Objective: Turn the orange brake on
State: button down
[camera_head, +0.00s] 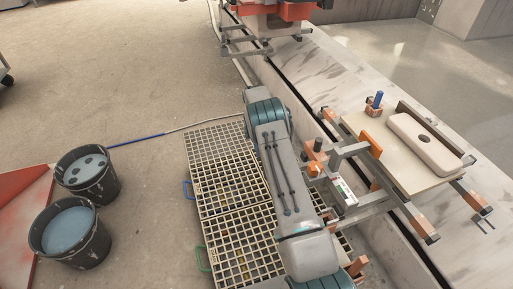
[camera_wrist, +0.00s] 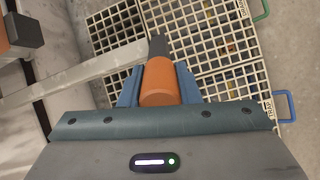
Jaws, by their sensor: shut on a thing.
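In the wrist view, an orange brake handle (camera_wrist: 160,84) with a dark grey end stands between the two blue fingers of my gripper (camera_wrist: 158,70). The fingers are shut on it, one on each side. A pale bar (camera_wrist: 75,88) runs left from near the dark end. In the head view, orange parts (camera_head: 314,155) show just right of my arm, beside the carousel frame. I cannot tell there which one is the held handle, and my fingers are not clear in that view.
The carousel's board (camera_head: 445,183) carries a pale slab (camera_head: 425,143); a blue-topped post (camera_head: 378,100) stands at its corner. Grates (camera_head: 215,150) lie on the floor under my arm. Two dark buckets (camera_head: 70,240) stand left. The floor between buckets and grates is mostly clear.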

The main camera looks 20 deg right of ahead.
jog(key=shift+w+f+g, duration=0.25)
jog(key=shift+w+g, duration=0.15)
dwell(0.3)
jog(key=c, duration=1.1)
grip_release()
jog(key=shift+o, duration=0.2)
jog(key=shift+r, duration=0.3)
jog(key=r, duration=0.1)
jog(key=r+p, duration=0.1)
jog(key=r, duration=0.2)
jog(key=shift+s+d+r, duration=0.1)
jog(key=shift+s+d, duration=0.05)
jog(key=shift+d, duration=0.1)
jog(key=s+d+r+p, duration=0.3)
jog(key=s+d+r, duration=0.3)
jog(key=s+d, duration=0.1)
jog(key=shift+d, duration=0.8)
jog(key=shift+r, duration=0.1)
jog(key=shift+c, duration=0.3)
